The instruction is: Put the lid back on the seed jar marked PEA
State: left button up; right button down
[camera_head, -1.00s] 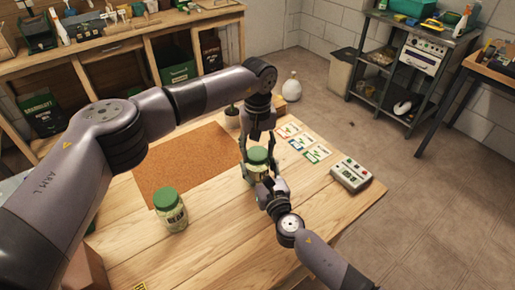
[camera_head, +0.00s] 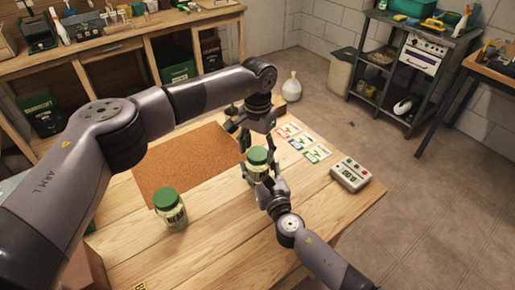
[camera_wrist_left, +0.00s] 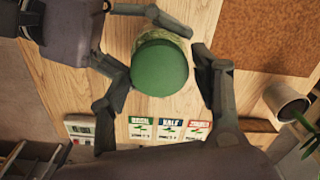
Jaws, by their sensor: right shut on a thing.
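A glass jar (camera_head: 257,173) with a green lid (camera_head: 257,155) on top stands upright on the wooden table. Its label is hidden. My right gripper (camera_head: 262,181) is shut around this jar's body from the near side. My left gripper (camera_head: 249,138) is open, just above the lid, with its fingers spread apart. In the left wrist view the round green lid (camera_wrist_left: 160,67) lies between the open fingers, clear of the right one, and covers most of the jar. A second jar (camera_head: 172,213) with a green lid stands at the left; its label is too small to read surely.
A brown cork mat (camera_head: 185,165) lies behind the jars. Several seed cards (camera_head: 302,140) and a grey device (camera_head: 350,177) with buttons are on the right. A small potted plant (camera_wrist_left: 285,102) stands near my left gripper. The front of the table is mostly clear.

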pick_arm(q)
jog(key=shift+o, duration=0.9)
jog(key=shift+r, duration=2.25)
jog(key=shift+c, duration=0.4)
